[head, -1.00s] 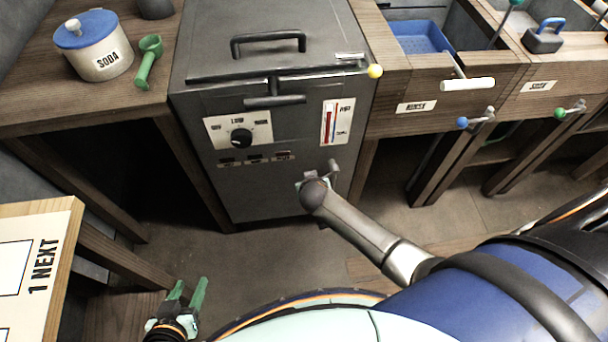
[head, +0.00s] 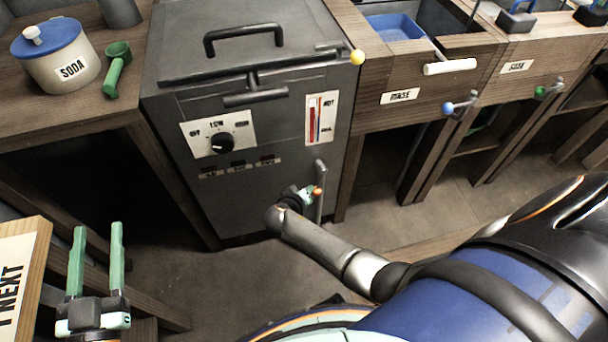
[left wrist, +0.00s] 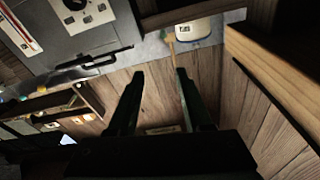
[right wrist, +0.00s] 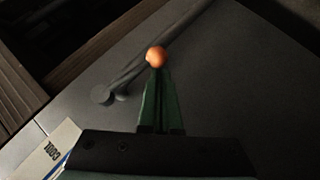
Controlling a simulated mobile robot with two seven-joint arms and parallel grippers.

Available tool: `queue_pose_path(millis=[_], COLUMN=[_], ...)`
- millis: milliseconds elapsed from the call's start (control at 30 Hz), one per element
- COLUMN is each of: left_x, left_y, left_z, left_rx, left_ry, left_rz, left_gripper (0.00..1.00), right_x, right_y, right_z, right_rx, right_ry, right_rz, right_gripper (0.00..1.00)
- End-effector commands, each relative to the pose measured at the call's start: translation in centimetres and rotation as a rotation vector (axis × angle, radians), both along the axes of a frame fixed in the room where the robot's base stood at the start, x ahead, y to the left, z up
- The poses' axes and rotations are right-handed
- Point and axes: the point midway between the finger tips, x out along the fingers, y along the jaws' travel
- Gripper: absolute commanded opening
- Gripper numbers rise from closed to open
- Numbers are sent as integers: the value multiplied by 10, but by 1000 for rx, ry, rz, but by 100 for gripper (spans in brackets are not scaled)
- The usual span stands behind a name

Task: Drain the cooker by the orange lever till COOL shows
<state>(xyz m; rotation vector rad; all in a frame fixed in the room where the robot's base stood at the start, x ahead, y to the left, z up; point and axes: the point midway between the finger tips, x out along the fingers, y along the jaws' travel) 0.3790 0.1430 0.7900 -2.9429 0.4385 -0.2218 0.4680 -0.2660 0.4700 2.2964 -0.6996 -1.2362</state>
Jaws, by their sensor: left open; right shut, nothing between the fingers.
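The cooker (head: 180,75) is a dark grey box with a closed lid. Its gauge (head: 320,118), marked HOT at the top, has a tall red bar. The orange-tipped lever (head: 317,191) is low on the cooker's front, beside a vertical grey bar. My right gripper (head: 304,192) is at the lever, fingers shut with nothing between them. In the right wrist view the orange ball (right wrist: 156,57) is just at the tips of the shut fingers (right wrist: 158,72); I cannot tell whether they touch. My left gripper (head: 97,228) is open and empty at lower left, away from the cooker.
A SODA pot (head: 55,62) and green scoop (head: 117,68) stand on the left bench. Right of the cooker is a RINSE unit with a blue basin (head: 395,27) and blue-knobbed tap (head: 448,108). A NEXT board (head: 18,265) is near my left gripper. The floor before the cooker is clear.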

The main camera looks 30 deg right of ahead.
Motion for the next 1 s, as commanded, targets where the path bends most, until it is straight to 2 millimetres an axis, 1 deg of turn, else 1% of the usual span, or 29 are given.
queue_pose_path(millis=[33, 133, 300, 533, 1000], left_x=[-1, -3, -6, -8, -8], left_y=[-1, -2, -3, -4, -4], left_z=[9, 24, 38, 47, 49], left_rx=[1, 0, 0, 0, 0], left_ry=[-43, -103, -163, -200, -206], left_rz=[-6, -14, -23, -28, -29], left_gripper=[50, 50, 50, 50, 50], right_x=[-1, -2, -3, -4, -4], right_y=[-2, -5, -10, -13, -16], right_z=[-4, -6, -9, -11, -12], right_rx=[0, 0, 1, 1, -1], right_ry=[-1, 0, 0, -1, 1], right_rz=[-1, 2, 1, 0, -1], right_gripper=[0, 0, 0, 0, 0])
